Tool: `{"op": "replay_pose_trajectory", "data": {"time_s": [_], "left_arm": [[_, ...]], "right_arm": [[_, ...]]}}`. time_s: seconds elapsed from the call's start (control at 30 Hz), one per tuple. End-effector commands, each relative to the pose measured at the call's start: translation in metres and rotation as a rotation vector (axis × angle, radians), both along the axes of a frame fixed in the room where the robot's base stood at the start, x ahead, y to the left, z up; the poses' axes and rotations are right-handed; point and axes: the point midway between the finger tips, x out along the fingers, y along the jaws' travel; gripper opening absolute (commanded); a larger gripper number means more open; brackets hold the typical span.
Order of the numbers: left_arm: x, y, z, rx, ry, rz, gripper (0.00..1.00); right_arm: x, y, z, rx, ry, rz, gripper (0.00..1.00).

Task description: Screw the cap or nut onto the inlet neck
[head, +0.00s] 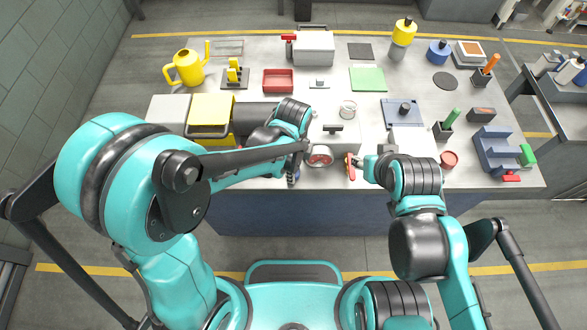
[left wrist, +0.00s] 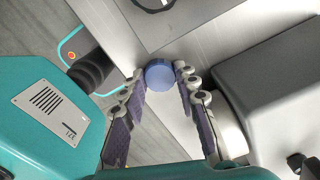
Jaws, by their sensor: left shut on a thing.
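A round blue cap (left wrist: 160,76) shows between the fingertips of my left gripper (left wrist: 161,82) in the left wrist view. The fingers are shut on its sides. In the head view my left gripper (head: 294,172) is at the front of the pump, pointing down, and the cap is too hidden there to make out. The pump has a black motor (head: 250,121) and a pale body. A short silver neck (head: 348,108) stands on top. My right gripper (head: 366,162) is beside an orange-red handle (head: 350,168); its fingers are too small to read.
A round, reddish-faced part (head: 320,156) sits at the pump's front between my grippers. A yellow box (head: 210,112) stands left of the motor. A blue fixture (head: 494,150) and a red round container (head: 449,159) are to the right. A red tray (head: 278,92) lies behind.

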Motion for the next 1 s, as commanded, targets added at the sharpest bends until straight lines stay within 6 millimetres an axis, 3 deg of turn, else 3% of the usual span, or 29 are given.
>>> {"op": "replay_pose_trajectory", "data": {"time_s": [0.53, 1.0], "left_arm": [[0.000, 0.000, 0.057, 0.000, 0.000, 0.000, 0.00], [0.002, 0.002, 0.056, 0.000, 0.000, 0.025, 0.00]], "right_arm": [[0.000, 0.000, 0.043, 0.000, 0.000, 0.000, 0.40], [0.000, 0.000, 0.041, 0.000, 0.000, 0.000, 0.40]]}}
